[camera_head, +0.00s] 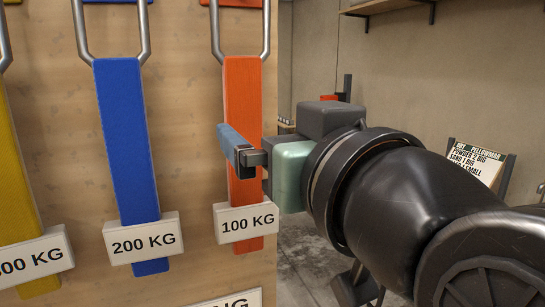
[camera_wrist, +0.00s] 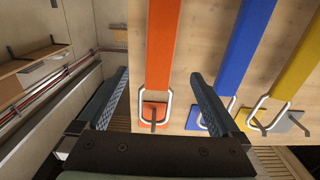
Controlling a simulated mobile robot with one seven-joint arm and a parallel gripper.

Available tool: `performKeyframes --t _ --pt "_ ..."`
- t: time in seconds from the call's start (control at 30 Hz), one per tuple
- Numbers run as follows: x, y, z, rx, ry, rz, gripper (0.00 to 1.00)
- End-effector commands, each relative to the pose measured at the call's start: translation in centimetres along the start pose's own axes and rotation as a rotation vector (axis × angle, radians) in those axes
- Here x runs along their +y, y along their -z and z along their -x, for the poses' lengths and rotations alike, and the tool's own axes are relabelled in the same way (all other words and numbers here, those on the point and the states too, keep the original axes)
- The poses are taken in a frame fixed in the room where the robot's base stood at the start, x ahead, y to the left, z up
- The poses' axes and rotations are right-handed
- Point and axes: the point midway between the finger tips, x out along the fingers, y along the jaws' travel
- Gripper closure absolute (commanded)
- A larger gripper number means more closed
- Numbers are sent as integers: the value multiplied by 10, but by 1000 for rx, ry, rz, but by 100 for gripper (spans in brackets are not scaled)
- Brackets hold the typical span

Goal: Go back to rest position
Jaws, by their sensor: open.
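My gripper (camera_head: 240,148) is open in front of the orange strap (camera_head: 242,95), which hangs from a metal loop and bears a 100 KG tag (camera_head: 246,223). In the wrist view my gripper (camera_wrist: 160,76) has its two fingers apart, with the orange strap (camera_wrist: 161,45) showing between them. No finger is seen closed on the strap; whether one touches it I cannot tell. In the head view one finger covers part of the strap. My arm reaches in from the right.
A blue strap (camera_head: 127,140) with a 200 KG tag (camera_head: 143,238) and a yellow strap (camera_head: 17,170) hang to the left on the wooden board (camera_head: 185,80). A written sign (camera_head: 480,165) stands at the right, and a shelf (camera_head: 385,5) is on the wall.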

Motion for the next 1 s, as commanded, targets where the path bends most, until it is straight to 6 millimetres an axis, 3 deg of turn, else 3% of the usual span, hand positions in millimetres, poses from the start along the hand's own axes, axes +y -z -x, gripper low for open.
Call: performKeyframes --t 0.1,0.27,0.53,0.8,1.0 --pt "1 0 14 3 -2 0 0" --pt "0 -2 17 28 -20 -4 0" --pt "-3 5 17 353 -194 13 0" --pt "-32 20 56 703 -290 100 0" --pt "-45 26 73 803 -303 132 0"
